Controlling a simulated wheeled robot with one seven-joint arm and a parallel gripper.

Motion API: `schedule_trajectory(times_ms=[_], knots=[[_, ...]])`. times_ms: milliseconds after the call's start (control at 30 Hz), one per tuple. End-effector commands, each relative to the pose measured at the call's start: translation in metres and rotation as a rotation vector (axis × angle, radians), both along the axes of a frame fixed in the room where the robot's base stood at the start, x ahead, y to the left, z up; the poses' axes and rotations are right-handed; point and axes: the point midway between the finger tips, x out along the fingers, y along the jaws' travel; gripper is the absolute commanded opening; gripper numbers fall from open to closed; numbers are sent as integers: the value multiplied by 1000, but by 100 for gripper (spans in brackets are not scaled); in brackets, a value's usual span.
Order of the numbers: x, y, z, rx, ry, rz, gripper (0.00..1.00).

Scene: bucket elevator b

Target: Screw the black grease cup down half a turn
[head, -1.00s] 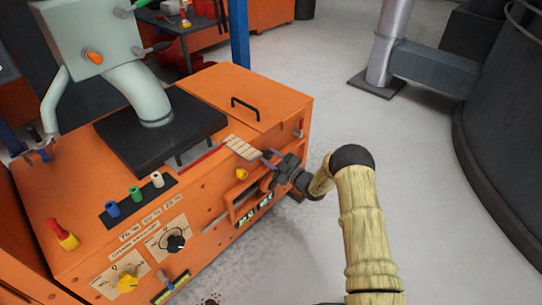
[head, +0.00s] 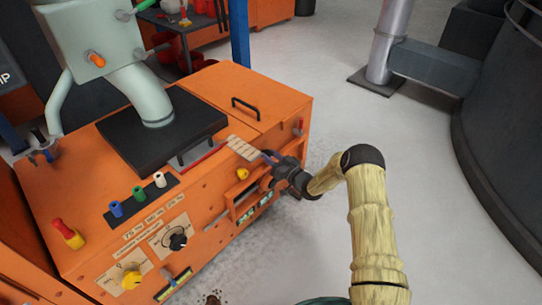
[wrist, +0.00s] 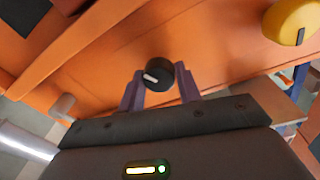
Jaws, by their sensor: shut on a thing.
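In the head view my gripper (head: 269,157) is at the right end of the orange machine's front (head: 205,225). There the cup is hidden behind my gripper, and the finger contact is too small to make out.
A yellow cup (head: 243,174) sits close left of my gripper; a yellow round part with a dark mark (wrist: 290,22) shows in the wrist view. A beige slatted piece (head: 243,148) lies on the machine's edge above. Clear grey floor (head: 325,100) lies to the right.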

Motion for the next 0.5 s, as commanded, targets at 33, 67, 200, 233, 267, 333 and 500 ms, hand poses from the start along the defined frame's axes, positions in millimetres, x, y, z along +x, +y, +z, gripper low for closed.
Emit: schedule_trajectory(times_ms=[33, 67, 200, 233, 267, 333, 500], knots=[[1, -2, 0, 27, 38, -5, 11], [1, -3, 0, 44, 61, -6, 11], [1, -3, -1, 123, 162, -6, 11], [1, -3, -1, 140, 183, -5, 11], [1, -3, -1, 155, 203, -5, 11], [1, -3, -1, 189, 245, -5, 11], [1, -3, -1, 255, 330, -5, 11]])
